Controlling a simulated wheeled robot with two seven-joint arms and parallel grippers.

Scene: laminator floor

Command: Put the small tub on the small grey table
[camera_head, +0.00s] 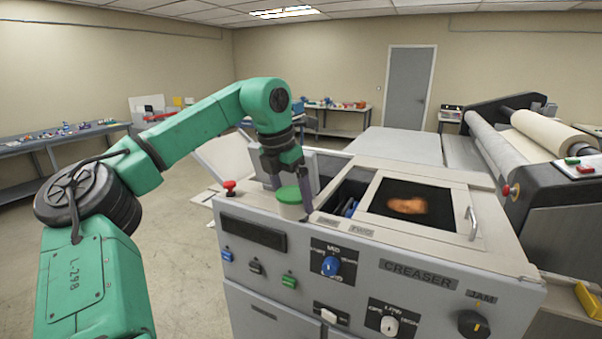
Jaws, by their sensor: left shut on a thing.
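The small tub (290,208) has a pale body and a green lid. It is upright at the left end of the creaser's top. My left gripper (290,186) reaches down from above and is shut on the tub, with its fingers on either side. I cannot tell whether the tub touches the machine's top or hangs just above it. My right gripper is not in view. I cannot pick out the small grey table with certainty; a small table (449,118) stands far back, right of the door.
The creaser (300,239) fills the front, with knobs, buttons and a red stop button (230,186). Its windowed lid (373,179) has a handle. A roller machine (513,161) stands right. A long bench (40,146) lines the left wall. Open floor lies left.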

